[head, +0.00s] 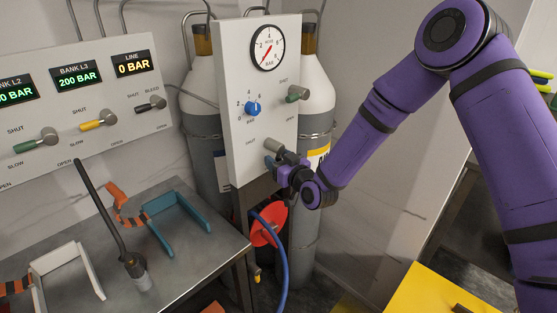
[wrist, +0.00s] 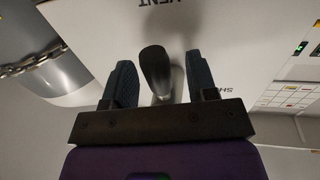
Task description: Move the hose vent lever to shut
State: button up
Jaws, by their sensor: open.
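The hose vent lever (head: 273,145) is a short grey handle low on the white gauge panel. In the wrist view the lever (wrist: 157,70) shows as a dark rounded handle pointing towards the camera, under upside-down VENT lettering. A partly hidden SHUT label is at the right, beyond the right finger. My gripper (head: 277,163) is at the lower part of the panel, by the lever. In the wrist view my gripper (wrist: 159,60) is open, with one finger on each side of the handle. Gaps show between the fingers and the handle.
The panel carries a gauge (head: 267,46), a blue knob (head: 252,108) and a green-handled lever (head: 297,94) above. Gas cylinders (head: 314,115) stand behind it. A blue hose (head: 284,255) and red disc (head: 268,224) are below. A metal bench (head: 190,262) is at the left.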

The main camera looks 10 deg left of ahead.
jog(key=c, duration=0.9)
jog(key=shift+s+m, duration=0.1)
jog(key=shift+m, duration=0.2)
jog(key=r+m+g, duration=0.1)
jog(key=m, duration=0.3)
jog(key=s+a+m+g, duration=0.1)
jog(key=m, duration=0.3)
jog(key=s+a+r+m, duration=0.1)
jog(key=m, duration=0.3)
jog(key=shift+s+r+g, duration=0.25)
jog(key=shift+r+g, duration=0.05)
jog(key=shift+g, duration=0.1)
jog(key=shift+s+a+r+m+g+y, duration=0.15)
jog(key=shift+r+m+g, duration=0.15)
jog(key=shift+m, duration=0.5)
jog(key=shift+r+m+g+y, duration=0.2)
jog(key=shift+r+m, duration=0.15)
jog(key=shift+m, duration=0.45)
